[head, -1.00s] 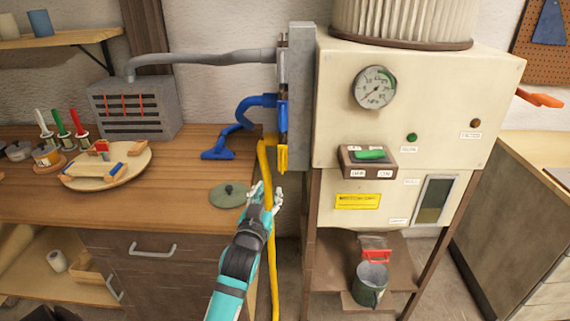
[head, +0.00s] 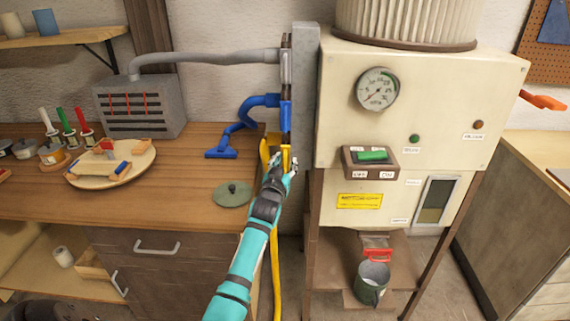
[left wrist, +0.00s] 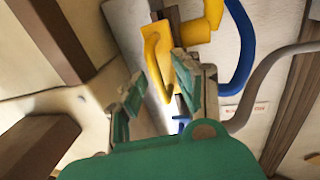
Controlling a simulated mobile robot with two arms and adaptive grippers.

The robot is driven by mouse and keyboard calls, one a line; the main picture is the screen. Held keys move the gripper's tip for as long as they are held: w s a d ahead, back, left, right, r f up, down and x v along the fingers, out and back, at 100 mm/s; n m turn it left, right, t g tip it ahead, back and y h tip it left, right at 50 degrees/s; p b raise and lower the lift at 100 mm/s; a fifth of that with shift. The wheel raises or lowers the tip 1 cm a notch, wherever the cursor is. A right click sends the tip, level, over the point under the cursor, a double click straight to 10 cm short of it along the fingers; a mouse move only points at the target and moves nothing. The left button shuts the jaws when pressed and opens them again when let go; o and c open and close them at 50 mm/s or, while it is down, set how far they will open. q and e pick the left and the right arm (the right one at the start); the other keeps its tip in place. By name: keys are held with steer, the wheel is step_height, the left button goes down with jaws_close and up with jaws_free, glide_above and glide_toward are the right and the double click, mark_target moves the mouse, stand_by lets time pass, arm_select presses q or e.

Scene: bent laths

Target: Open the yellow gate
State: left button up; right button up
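The yellow gate (head: 286,157) sits low on the grey upright duct, below a blue gate (head: 285,115), with a yellow hose (head: 275,265) beside it. My left gripper (head: 281,176) is just below and in front of the yellow gate. In the left wrist view the yellow gate's tab (left wrist: 158,62) shows ahead of the gap between the open fingers (left wrist: 162,95), nearer the right finger. I cannot tell whether a finger touches it. My right gripper is not in view.
The cream machine (head: 420,110) with gauge and switch stands close on the right. A wooden bench (head: 185,190) is on the left, with a green lid (head: 233,194) near the arm. A blue hose (head: 235,125) hangs beside the duct. A metal cup (head: 371,283) stands low under the machine.

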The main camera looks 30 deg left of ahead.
arm_select(q)
jaws_close()
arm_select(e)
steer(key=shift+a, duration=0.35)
